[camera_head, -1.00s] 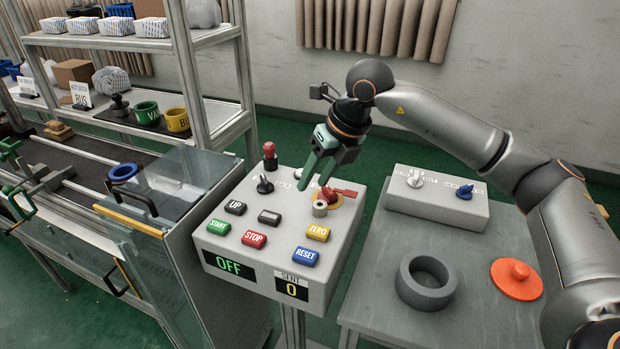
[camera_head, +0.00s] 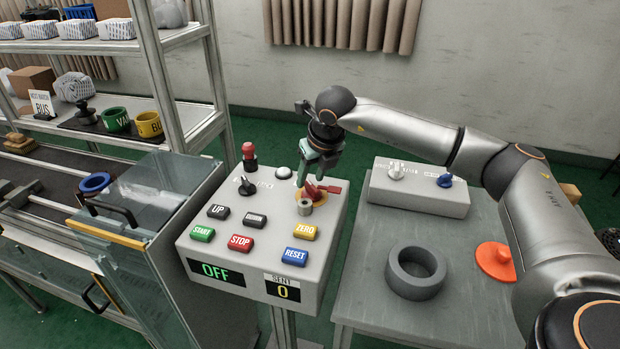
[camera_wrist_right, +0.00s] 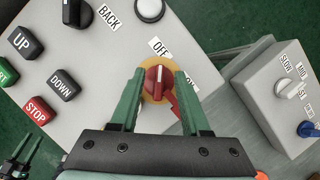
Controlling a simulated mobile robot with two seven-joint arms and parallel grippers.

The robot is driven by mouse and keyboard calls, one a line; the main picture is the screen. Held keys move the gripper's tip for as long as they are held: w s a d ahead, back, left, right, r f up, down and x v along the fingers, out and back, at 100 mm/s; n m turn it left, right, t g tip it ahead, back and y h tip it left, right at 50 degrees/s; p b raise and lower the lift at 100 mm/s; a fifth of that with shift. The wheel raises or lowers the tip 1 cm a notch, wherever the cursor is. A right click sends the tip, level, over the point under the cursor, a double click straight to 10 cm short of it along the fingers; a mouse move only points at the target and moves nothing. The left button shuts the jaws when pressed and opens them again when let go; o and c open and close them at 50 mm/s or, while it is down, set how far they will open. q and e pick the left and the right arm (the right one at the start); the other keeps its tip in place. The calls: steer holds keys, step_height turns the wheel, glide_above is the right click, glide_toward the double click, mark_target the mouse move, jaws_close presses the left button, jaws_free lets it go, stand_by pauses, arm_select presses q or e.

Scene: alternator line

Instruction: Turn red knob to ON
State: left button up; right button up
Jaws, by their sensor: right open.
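The red knob (camera_head: 311,190) sits on a yellow disc at the back right of the grey control panel (camera_head: 262,262). In the right wrist view the red knob (camera_wrist_right: 158,80) shows a pale line on its grip, pointing roughly to the OFF label (camera_wrist_right: 159,47). A second label is partly covered by a finger. My right gripper (camera_head: 309,177) is open, pointing down, with its green fingers (camera_wrist_right: 157,90) on either side of the knob; contact cannot be told. The panel display (camera_head: 215,271) reads OFF. A small dark gripper with green fingers, apparently my left (camera_wrist_right: 22,155), shows in the wrist view's corner.
A black knob (camera_head: 247,186), a red-topped lever (camera_head: 249,154) and a white button (camera_head: 284,172) stand near. A metal post (camera_head: 304,207) is just in front of the knob. A grey box (camera_head: 418,201) with two selectors stands right.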

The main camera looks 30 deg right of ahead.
steer(key=shift+x, duration=0.75)
steer(key=shift+c, duration=0.3)
jaws_close()
